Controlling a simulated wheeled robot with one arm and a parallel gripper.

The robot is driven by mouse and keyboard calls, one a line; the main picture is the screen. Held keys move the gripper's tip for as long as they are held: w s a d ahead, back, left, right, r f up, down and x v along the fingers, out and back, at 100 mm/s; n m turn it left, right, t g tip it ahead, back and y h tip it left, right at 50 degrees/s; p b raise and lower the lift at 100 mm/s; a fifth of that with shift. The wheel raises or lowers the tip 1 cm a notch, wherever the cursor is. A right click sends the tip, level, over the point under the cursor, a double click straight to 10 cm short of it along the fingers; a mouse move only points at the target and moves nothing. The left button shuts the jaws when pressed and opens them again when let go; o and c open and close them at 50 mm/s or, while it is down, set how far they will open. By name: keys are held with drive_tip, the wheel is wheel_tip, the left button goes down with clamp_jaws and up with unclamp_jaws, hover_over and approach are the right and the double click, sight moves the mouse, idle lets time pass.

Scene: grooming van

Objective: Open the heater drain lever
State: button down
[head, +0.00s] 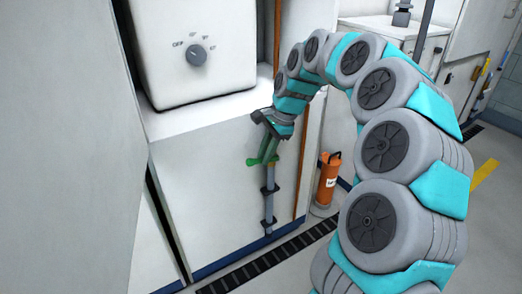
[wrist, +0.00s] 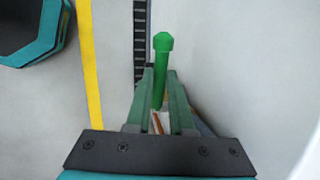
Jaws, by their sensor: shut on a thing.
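The heater drain lever is a bright green handle with a thicker rounded end. In the head view the lever (head: 254,162) sits at the top of a grey upright pipe (head: 269,203) on the white cabinet front, its end pointing left. In the wrist view the lever (wrist: 162,50) stands out beyond my fingertips. My gripper (head: 266,150) reaches down to it from above, and its green fingers are shut on the lever; the fingers (wrist: 161,82) also show in the wrist view, one on each side of it. The lever's pivot is partly hidden by the fingers.
The white heater box (head: 195,80) with a dial (head: 196,55) stands on the ledge above. An orange cylinder (head: 328,180) stands on the floor right of the pipe. A black slotted floor strip (head: 262,268) runs below. My arm covers much of the right side.

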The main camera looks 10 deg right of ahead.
drive_tip(key=y+p, duration=0.1)
drive_tip(key=d+r+y+p, duration=0.1)
drive_tip(key=y, duration=0.1)
drive_tip(key=shift+w+d+r+g, duration=0.15)
drive_tip(key=shift+w+g, duration=0.1)
drive_tip(key=shift+g, duration=0.15)
drive_tip(key=shift+d+r+m+y+p, duration=0.15)
drive_tip(key=shift+d+m+y+p, duration=0.15)
drive_tip(key=shift+y+p, duration=0.6)
drive_tip(key=shift+g, duration=0.3)
drive_tip(key=c, duration=0.8)
unclamp_jaws()
